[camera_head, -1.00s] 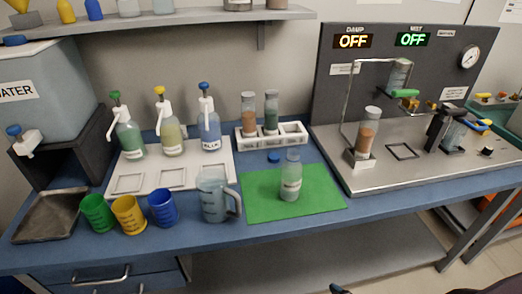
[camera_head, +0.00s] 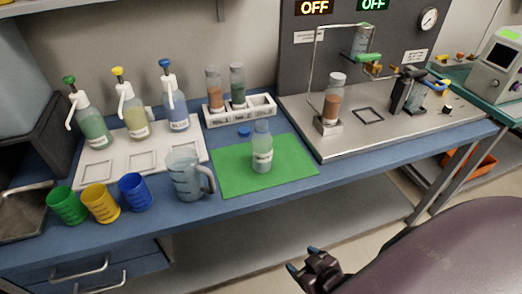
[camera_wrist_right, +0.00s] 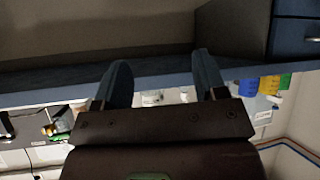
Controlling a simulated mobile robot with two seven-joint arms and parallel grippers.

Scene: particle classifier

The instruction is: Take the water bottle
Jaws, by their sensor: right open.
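A clear bottle (camera_head: 262,152) with a pale label stands upright on a green mat (camera_head: 225,180) near the bench's front edge. Its top looks uncapped, and a small blue cap (camera_head: 244,132) lies behind the mat's back edge. My right gripper (camera_head: 302,259) is open and empty, in front of the bench and below and right of the bottle, well apart from it. In the right wrist view its two blue-tipped fingers (camera_wrist_right: 163,82) are spread, with the bench edge beyond. Small pale shapes show between them, too small to identify. My left gripper is out of view.
A clear jug (camera_head: 186,176) stands left of the mat, beside green, yellow and blue cups (camera_head: 133,193). A white rack (camera_head: 262,112) with two filled bottles stands behind. A metal rig base (camera_head: 350,147) lies to the right. The mat's right part is clear.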

